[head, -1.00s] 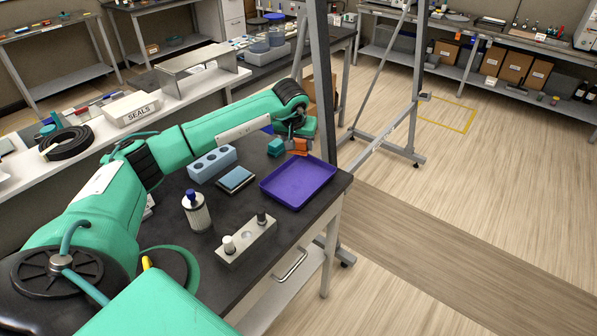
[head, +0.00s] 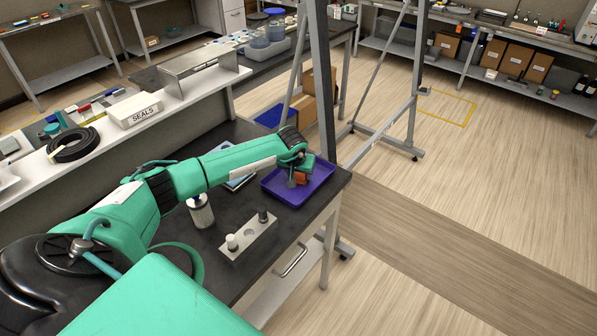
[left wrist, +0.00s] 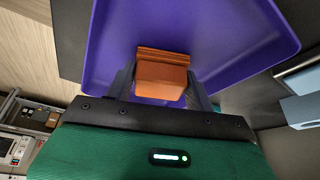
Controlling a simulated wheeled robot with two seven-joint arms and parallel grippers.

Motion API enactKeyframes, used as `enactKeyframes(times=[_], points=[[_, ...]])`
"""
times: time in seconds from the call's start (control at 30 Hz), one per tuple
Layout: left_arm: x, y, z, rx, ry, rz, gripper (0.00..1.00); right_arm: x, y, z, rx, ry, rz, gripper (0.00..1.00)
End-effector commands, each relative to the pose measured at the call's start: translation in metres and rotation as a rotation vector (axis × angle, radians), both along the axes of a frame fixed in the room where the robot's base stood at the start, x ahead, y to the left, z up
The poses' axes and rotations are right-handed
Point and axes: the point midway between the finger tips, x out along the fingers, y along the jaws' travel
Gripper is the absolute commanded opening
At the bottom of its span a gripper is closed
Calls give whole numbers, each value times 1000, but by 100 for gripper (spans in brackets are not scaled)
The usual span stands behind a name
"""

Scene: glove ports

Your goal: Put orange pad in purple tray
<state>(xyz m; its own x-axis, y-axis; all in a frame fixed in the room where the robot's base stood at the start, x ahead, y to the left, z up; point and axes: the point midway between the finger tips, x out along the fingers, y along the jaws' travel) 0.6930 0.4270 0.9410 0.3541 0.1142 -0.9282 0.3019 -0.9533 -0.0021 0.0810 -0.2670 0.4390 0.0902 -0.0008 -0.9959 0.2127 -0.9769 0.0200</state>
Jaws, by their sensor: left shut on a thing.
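The orange pad (left wrist: 162,76) is a small orange-brown block held between the two fingers of my left gripper (left wrist: 160,88) in the left wrist view. In the head view the left gripper (head: 297,179) is over the purple tray, with the orange pad (head: 301,177) partly hidden by it. The purple tray (head: 288,194) is shallow and lies near the right end of the dark bench; its floor and rim (left wrist: 245,70) fill much of the left wrist view behind the pad. I cannot tell whether the pad touches the tray floor. My right gripper is not in view.
A blue pad (head: 237,182) is partly behind my arm. A grey upright post (head: 322,90) rises just behind the tray. The bench ends right of the tray.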

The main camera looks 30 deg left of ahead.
Motion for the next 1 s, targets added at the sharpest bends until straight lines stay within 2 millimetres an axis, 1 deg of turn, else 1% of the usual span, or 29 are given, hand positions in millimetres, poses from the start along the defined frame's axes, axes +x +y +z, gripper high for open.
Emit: enactKeyframes(times=[0.17,0.2,0.27,0.3,0.57,0.7,0.77,0.87,1.0], points=[[0,0,-4,0,0,0,36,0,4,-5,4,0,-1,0],[0,0,-4,0,0,0,56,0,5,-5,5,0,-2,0],[0,0,-3,0,0,0,67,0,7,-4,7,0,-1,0],[0,0,-3,0,0,0,75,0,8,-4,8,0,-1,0],[0,0,-2,0,0,0,76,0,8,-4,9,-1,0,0],[0,0,2,0,0,0,76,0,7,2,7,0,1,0],[-1,-1,5,1,-3,-2,76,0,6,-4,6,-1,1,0],[-6,-1,16,2,-4,-2,76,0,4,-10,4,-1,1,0],[-16,-5,40,2,-3,-3,76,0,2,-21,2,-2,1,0]])
